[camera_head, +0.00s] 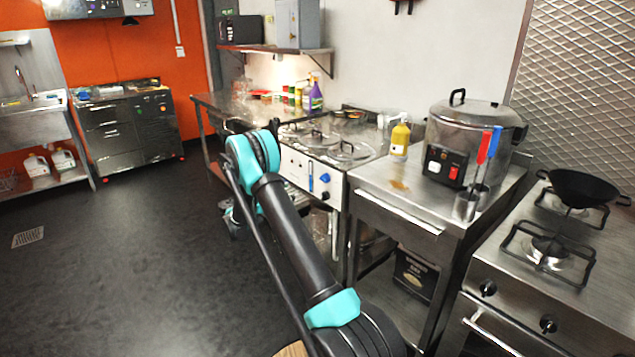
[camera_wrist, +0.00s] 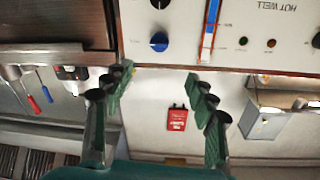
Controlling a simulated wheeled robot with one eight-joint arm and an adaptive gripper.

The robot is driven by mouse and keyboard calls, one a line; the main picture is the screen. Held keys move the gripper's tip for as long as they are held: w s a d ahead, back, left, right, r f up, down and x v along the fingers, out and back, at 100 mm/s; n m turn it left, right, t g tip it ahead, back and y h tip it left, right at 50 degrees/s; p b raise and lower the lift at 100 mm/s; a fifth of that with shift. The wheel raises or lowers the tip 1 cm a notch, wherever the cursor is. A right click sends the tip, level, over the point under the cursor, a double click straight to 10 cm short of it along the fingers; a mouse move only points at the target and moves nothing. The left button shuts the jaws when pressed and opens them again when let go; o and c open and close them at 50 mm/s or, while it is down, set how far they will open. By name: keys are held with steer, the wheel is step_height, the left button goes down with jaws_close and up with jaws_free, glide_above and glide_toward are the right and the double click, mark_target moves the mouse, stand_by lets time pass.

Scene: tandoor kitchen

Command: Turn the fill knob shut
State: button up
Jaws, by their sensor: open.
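The hot well's white front panel (camera_head: 296,168) faces the aisle in the head view. It carries a blue knob (camera_head: 325,178) with a black knob (camera_head: 325,196) below it. The wrist view shows this panel upside down, with the blue knob (camera_wrist: 159,42) and the black knob (camera_wrist: 160,4) at the top. I cannot read which one is labelled fill. My gripper (camera_wrist: 159,72) is open and empty. The blue knob lies beyond the fingertips, roughly centred between them, apart from both. In the head view my arm hides the gripper.
A blue level gauge (camera_wrist: 209,30) sits beside the knobs on the panel. A steel table (camera_head: 400,185) with a large cooker (camera_head: 465,135) and a yellow bottle (camera_head: 400,138) stands to the right. A stove (camera_head: 545,290) is nearer. The dark floor (camera_head: 130,270) at left is clear.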

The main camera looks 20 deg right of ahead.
mark_target(322, 180)
steer(key=x, duration=1.7)
steer(key=shift+f, duration=0.1)
steer(key=shift+c, duration=0.6)
steer(key=c, duration=1)
